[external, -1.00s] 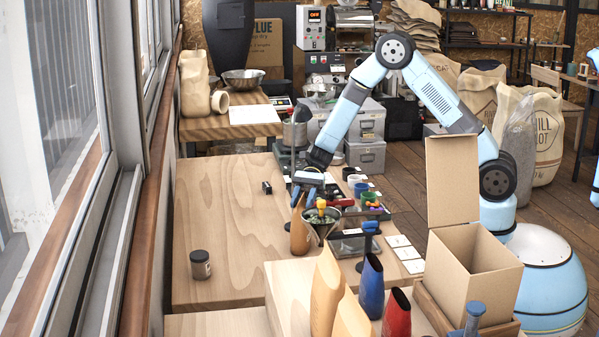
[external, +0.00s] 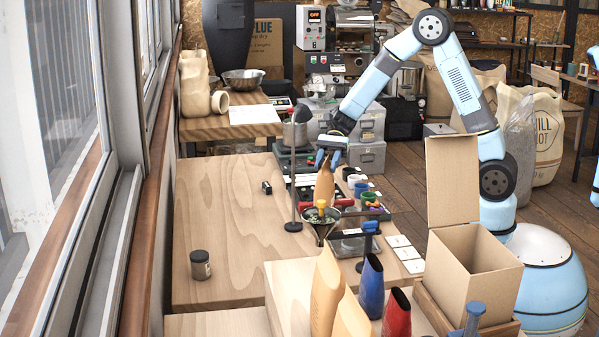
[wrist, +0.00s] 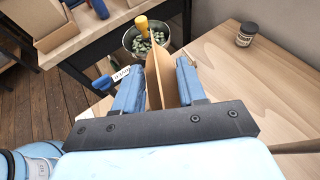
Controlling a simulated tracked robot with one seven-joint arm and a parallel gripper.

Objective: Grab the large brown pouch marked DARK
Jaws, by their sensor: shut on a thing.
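The pouch's lower part is partly behind the funnel in the external view. I cannot read any marking on it.
A thin stand (external: 294,180) is to the left. An open cardboard box (external: 470,275) and blue and red pouches are in front.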

